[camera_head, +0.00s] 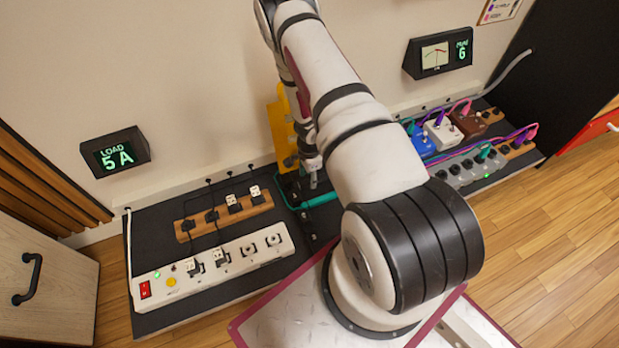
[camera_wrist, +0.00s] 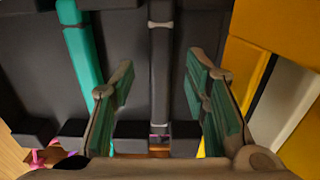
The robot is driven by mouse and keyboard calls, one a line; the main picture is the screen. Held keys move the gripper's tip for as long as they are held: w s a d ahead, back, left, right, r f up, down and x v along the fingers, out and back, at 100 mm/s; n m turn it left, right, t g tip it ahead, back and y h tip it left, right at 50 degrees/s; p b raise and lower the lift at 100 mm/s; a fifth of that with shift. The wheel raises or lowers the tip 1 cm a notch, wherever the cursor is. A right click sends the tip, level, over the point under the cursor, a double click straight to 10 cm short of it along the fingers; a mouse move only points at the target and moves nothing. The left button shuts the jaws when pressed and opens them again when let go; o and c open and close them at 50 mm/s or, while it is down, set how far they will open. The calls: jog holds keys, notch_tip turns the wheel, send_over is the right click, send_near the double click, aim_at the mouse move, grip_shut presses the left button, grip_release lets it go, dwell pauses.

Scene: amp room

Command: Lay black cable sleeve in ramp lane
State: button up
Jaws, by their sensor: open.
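My gripper (camera_wrist: 160,66) is open, with one green-padded finger on each side of a black cable sleeve (camera_wrist: 161,84). The sleeve is a dark straight bar with light rings, running up the wrist view between the fingers. Gaps show on both sides, so it is not gripped. It lines up with dark ramp blocks (camera_wrist: 115,45); I cannot tell whether it is seated in a lane. A teal cable (camera_wrist: 82,55) runs along the ramp to the left. In the head view my gripper (camera_head: 312,178) is low beside the yellow ramp lid (camera_head: 281,128), and my arm hides much of the ramp.
A white power strip (camera_head: 215,266) and a wooden socket strip (camera_head: 222,214) lie on the black board at left. Blue, white and brown pedals (camera_head: 441,133) and a grey strip (camera_head: 468,171) with cables stand at right. The wall (camera_head: 190,80) is close behind.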

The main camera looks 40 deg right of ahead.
notch_tip(320, 180, up, 11)
dwell(0.3)
jog(key=shift+w, duration=0.1)
dwell(0.5)
